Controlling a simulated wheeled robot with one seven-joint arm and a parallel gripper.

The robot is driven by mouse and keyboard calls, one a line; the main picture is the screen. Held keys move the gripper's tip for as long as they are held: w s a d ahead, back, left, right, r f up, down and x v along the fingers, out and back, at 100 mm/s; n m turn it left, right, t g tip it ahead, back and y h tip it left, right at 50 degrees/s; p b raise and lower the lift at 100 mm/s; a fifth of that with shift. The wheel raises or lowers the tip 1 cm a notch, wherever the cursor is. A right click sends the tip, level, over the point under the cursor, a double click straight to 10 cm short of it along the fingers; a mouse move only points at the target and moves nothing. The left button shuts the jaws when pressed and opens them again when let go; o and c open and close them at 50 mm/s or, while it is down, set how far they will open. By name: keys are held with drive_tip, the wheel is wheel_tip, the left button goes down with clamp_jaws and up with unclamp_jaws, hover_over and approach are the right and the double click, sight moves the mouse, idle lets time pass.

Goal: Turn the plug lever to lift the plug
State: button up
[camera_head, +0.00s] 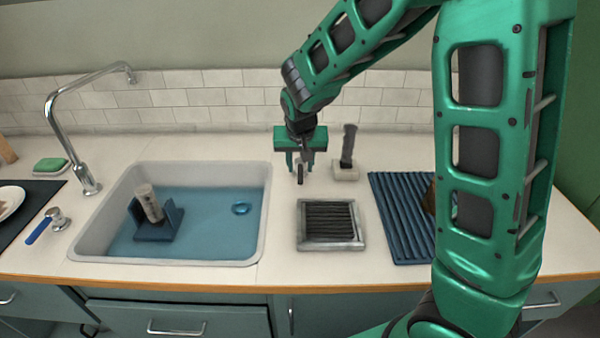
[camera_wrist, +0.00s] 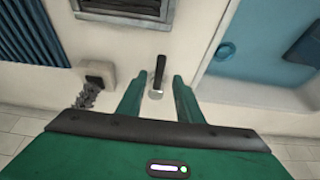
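A short lever with a dark handle and metal base (camera_wrist: 159,70) shows between my fingers in the wrist view, on the counter right of the sink in the head view. My gripper (camera_head: 300,172) points down there; its fingers (camera_wrist: 157,84) are apart, with a visible gap on each side of the lever. The blue round plug (camera_head: 241,208) lies under water in the sink (camera_head: 262,215); it also shows in the wrist view (camera_wrist: 226,48). A second lever, blue-handled with a chrome base (camera_head: 57,216), is left of the sink. No label tells which lever works the plug.
A brush (camera_head: 348,143) stands in a small white holder (camera_head: 346,173) right of my gripper. In front are a framed dark grate (camera_head: 302,225) and a blue ribbed mat (camera_head: 388,205). A blue stand (camera_head: 157,230) holding a pale cylinder sits in the sink. A chrome tap (camera_head: 62,150) rises behind left.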

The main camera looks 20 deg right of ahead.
sight(300, 175)
drive_tip(key=shift+x, duration=2.3)
